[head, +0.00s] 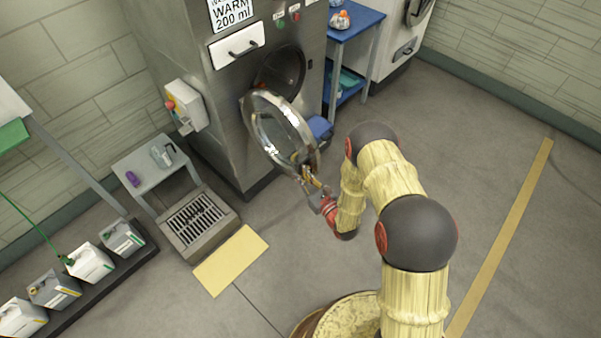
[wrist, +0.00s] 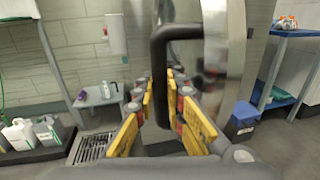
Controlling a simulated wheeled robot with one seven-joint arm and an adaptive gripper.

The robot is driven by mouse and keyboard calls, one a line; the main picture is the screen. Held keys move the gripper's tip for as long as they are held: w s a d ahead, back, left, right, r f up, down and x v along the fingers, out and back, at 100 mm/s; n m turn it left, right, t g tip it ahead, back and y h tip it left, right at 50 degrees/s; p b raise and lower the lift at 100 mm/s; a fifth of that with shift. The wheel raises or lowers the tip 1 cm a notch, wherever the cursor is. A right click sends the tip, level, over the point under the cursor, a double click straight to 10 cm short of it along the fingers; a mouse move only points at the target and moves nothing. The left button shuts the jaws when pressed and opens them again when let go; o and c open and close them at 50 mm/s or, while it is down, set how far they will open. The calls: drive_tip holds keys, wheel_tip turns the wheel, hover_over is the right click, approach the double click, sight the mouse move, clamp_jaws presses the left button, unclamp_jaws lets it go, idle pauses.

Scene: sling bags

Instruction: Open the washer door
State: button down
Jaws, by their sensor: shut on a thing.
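The washer (head: 225,100) is a grey metal machine at the top centre of the head view. Its round glass door (head: 280,133) stands swung out from the dark drum opening (head: 280,70). My gripper (head: 312,187) is at the door's outer edge. In the wrist view, my gripper (wrist: 162,108) has its yellow finger pads on both sides of the black door handle (wrist: 160,75) and is shut on it. The door's rim (wrist: 225,60) shows just right of the handle. The handle is mostly hidden by my gripper in the head view.
A floor drain grate (head: 197,220) and a yellow mat (head: 231,260) lie left of the door. A small grey table (head: 150,172) holds a jug. White canisters (head: 90,262) stand at lower left. A blue shelf (head: 352,30) is right of the washer. The floor at right is clear.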

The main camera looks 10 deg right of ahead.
drive_tip(key=shift+f, duration=0.1)
drive_tip(key=c, duration=2.1)
unclamp_jaws()
drive_tip(key=v, duration=1.2)
